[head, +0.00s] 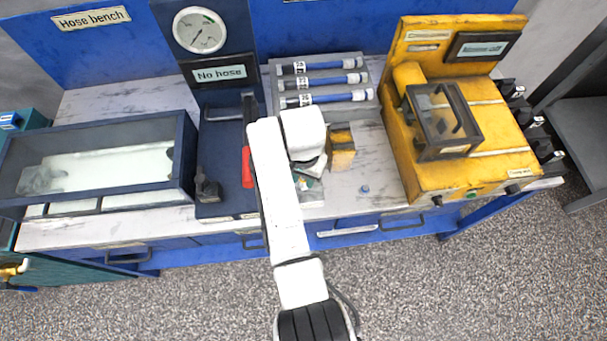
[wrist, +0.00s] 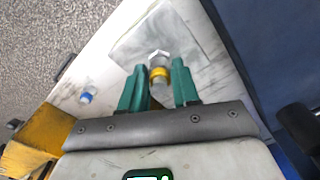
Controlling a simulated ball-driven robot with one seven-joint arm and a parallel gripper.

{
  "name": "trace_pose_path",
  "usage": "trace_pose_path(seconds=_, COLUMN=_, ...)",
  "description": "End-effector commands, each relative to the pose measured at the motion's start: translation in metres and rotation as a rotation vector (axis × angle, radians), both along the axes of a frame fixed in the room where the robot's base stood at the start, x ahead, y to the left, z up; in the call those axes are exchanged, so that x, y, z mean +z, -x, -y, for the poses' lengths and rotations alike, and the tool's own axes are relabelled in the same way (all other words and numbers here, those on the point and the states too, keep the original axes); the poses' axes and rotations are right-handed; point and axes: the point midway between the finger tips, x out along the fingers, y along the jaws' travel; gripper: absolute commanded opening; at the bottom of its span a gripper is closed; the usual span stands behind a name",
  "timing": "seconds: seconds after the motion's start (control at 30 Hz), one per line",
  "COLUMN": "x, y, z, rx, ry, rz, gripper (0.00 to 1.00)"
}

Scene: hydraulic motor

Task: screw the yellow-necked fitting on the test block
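The yellow-necked fitting (wrist: 160,73) shows in the wrist view as a grey metal piece with a hex end and a yellow band. It lies between the green fingers of my gripper (wrist: 159,83), which appear shut on it, its hex end past the fingertips. In the head view my gripper (head: 308,184) is over the front middle of the bench, and my white arm and hand hide the fitting. A dark blue unit (head: 222,145) with a gauge (head: 200,31) and a "No hose" sign stands to the left. I cannot tell which part is the test block.
A blue-banded fitting (head: 364,189) stands on the bench right of my gripper. A small yellow block (head: 342,150) is behind it. Hoses lie in a grey rack (head: 371,104) at the back. A yellow machine (head: 440,175) stands right, a clear-lidded case (head: 185,165) left.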

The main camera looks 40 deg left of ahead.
Motion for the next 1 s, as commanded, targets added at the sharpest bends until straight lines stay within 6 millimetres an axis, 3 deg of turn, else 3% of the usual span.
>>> trace_pose_path(seconds=0.27, x=0.0002, y=0.0, z=-0.0002, rx=-0.001, ry=-0.001, rz=0.0, gripper=0.0)
trace_pose_path(seconds=0.37, x=0.0001, y=0.0, z=-0.0004, rx=-0.043, ry=-0.001, rz=0.0, gripper=0.0)
trace_pose_path(seconds=0.7, x=-0.0007, y=0.0002, z=-0.0008, rx=-0.443, ry=-0.001, rz=0.0, gripper=0.0)
trace_pose_path(seconds=1.0, x=-0.0008, y=-0.0001, z=-0.0005, rx=-0.503, ry=-0.001, rz=0.0, gripper=0.0)
